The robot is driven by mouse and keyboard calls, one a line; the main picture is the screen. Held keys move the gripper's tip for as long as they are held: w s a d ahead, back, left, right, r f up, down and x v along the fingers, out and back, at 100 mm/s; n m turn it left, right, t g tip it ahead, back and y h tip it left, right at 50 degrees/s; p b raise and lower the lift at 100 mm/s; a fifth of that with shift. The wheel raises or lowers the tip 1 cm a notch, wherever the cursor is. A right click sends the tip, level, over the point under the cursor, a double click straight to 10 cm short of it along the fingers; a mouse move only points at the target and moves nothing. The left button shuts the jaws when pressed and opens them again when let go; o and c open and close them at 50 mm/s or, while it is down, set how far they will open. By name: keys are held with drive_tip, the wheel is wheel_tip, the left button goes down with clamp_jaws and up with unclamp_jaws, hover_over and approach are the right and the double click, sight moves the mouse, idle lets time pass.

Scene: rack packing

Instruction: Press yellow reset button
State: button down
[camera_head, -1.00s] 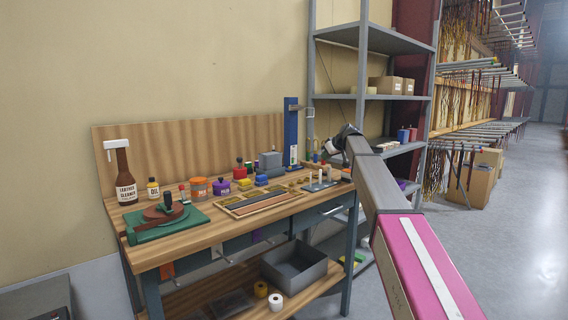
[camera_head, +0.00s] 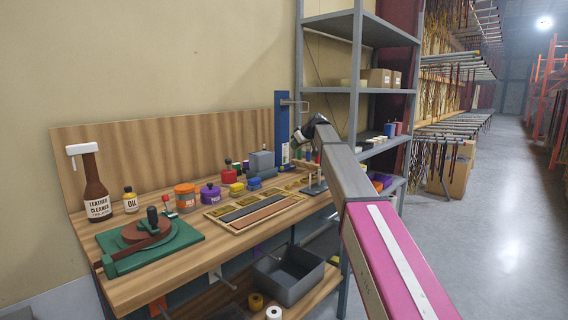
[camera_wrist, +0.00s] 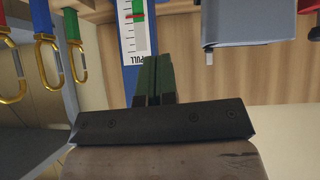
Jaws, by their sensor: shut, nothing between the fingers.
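I cannot pick out a yellow reset button for certain in either view. A small yellow piece (camera_head: 236,188) sits on the workbench in the head view, too small to identify. A blue upright post (camera_head: 282,118) stands at the back right of the bench; in the wrist view it carries a white scale marked PULL (camera_wrist: 138,38) with red and green marks. My gripper (camera_wrist: 155,72) is shut and empty, its dark fingers overlapping the post's lower part in the picture. I cannot tell whether they touch it. My arm hides the fingertips in the head view.
The workbench (camera_head: 150,288) holds a cleaner bottle (camera_head: 97,190), a green turntable base (camera_head: 185,236), jars and a wooden tray (camera_head: 212,216). A grey block (camera_wrist: 245,30) is right of my fingers; straps with brass hooks (camera_wrist: 47,55) hang left. Grey shelving (camera_head: 357,60) stands beside the bench.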

hover_over(282, 168)
drive_tip(key=f, duration=0.4)
drive_tip(key=s+d+f, duration=0.1)
drive_tip(key=f, duration=0.1)
drive_tip(key=shift+f, duration=0.3)
wheel_tip(282, 168, down, 2)
drive_tip(key=shift+f, duration=0.25)
drive_tip(key=shift+w+f, duration=0.1)
drive_tip(key=shift+f, duration=0.65)
